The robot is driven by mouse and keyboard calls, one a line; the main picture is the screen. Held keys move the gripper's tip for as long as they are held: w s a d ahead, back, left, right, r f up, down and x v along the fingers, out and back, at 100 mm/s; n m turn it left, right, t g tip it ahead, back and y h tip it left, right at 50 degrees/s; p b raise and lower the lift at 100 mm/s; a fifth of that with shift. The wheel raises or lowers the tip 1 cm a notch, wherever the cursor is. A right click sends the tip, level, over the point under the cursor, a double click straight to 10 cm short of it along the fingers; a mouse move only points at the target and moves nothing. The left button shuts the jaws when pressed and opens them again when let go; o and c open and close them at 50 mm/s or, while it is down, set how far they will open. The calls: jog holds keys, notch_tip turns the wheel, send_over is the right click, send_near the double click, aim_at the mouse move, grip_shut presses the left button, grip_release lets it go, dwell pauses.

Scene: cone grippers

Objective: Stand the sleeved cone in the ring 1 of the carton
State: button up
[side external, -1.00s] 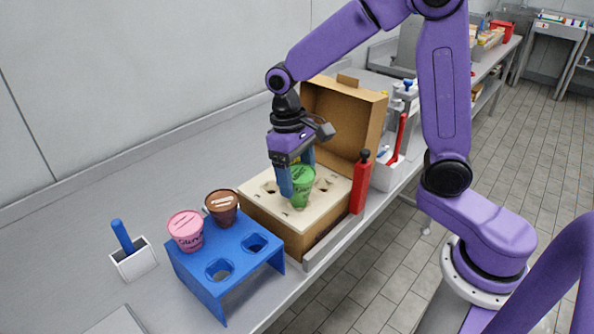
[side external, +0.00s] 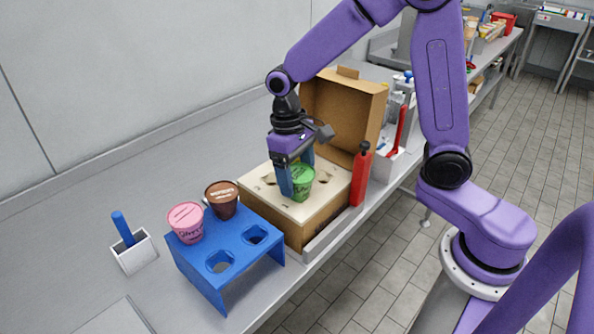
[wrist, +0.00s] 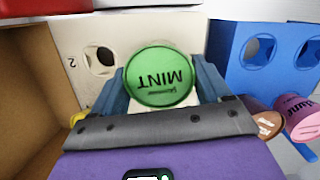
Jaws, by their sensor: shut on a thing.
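The sleeved cone (side external: 301,184) is green, with a lid that reads MINT in the wrist view (wrist: 160,77). My gripper (side external: 296,176) is shut on it, with one blue finger on each side. The cone is upright at the front part of the pale insert of the open carton (side external: 325,235). Its lower part is hidden, seemingly down in a hole of the insert; I cannot see which number that hole bears. An empty hole (wrist: 100,58) marked 2 shows beside it in the wrist view.
A blue stand (side external: 221,290) holds a pink tub (side external: 186,221) and a brown tub (side external: 222,199), with two empty holes at its front. A red upright tool (side external: 360,178) stands close to the carton's right side. The carton's raised lid (side external: 340,115) is behind my gripper.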

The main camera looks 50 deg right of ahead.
jog(key=o, duration=1.1)
jog(key=shift+c, duration=0.2)
notch_tip(320, 180, up, 17)
jog(key=w, duration=0.2)
jog(key=shift+w+a, duration=0.2)
jog(key=shift+w, duration=0.1)
jog(key=s+d+f+n+t, duration=0.1)
jog(key=s+f+n, duration=0.4)
jog(key=s, duration=0.7)
jog(key=s+d+f+n+t, duration=0.1)
jog(key=s+d+f+n, duration=0.2)
jog(key=s+f+n, duration=0.2)
jog(key=s+f, duration=0.3)
jog(key=s, duration=0.4)
jog(key=shift+d+n+y, duration=0.2)
jog(key=shift+n+y, duration=0.1)
jog(key=shift+n, duration=0.1)
